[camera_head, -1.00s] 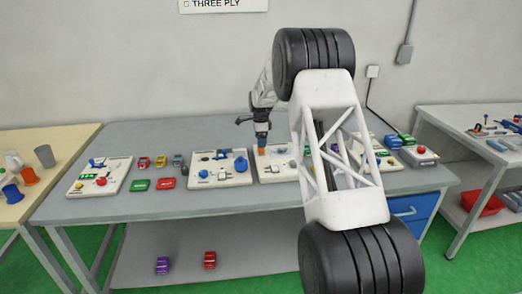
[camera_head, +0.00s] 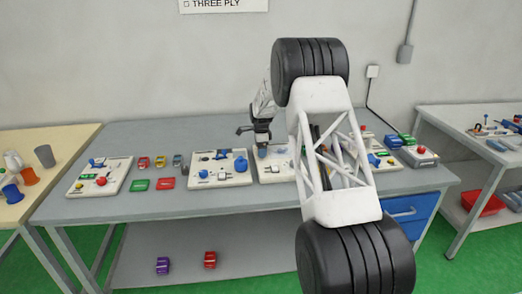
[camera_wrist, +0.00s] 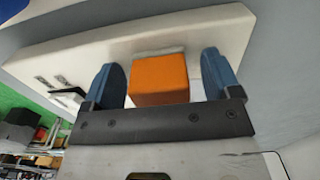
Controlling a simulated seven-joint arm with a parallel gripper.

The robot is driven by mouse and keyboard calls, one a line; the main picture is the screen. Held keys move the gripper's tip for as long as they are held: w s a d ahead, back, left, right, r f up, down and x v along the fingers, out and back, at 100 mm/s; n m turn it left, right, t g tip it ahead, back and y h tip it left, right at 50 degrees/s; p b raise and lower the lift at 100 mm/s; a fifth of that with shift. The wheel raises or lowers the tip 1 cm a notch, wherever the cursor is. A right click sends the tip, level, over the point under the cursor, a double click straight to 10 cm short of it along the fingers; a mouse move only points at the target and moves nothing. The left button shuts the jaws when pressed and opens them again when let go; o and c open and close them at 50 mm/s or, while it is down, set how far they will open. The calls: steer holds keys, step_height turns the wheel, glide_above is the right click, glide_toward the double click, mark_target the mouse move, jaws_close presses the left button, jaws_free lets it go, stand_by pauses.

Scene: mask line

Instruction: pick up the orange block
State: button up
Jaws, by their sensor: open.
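The orange block (camera_wrist: 160,82) shows in the wrist view between the two blue fingers of my open gripper (camera_wrist: 162,62). A gap shows on each side of the block, so neither finger appears to touch it. The block is at the white board (camera_wrist: 75,58), which extends behind it. In the head view my gripper (camera_head: 262,148) points down over the white board (camera_head: 272,177) at the middle of the grey table. The orange block is hidden there by my gripper.
Another white board (camera_head: 203,182) with blue parts lies just left. Small red, green and blue pieces lie farther left on the grey table (camera_head: 120,207). More boards are at the right, partly behind my arm. A grey wall stands behind the table.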

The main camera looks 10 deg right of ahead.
steer(key=c, duration=1)
steer(key=shift+r, duration=1.7)
steer(key=shift+s+r, duration=0.15)
steer(key=shift+s, duration=0.1)
steer(key=s, duration=0.5)
steer(key=s+r, duration=0.1)
steer(key=s, duration=0.9)
steer(key=shift+s+d+r, duration=0.15)
steer(key=shift+s+d, duration=0.05)
steer(key=shift+s, duration=0.05)
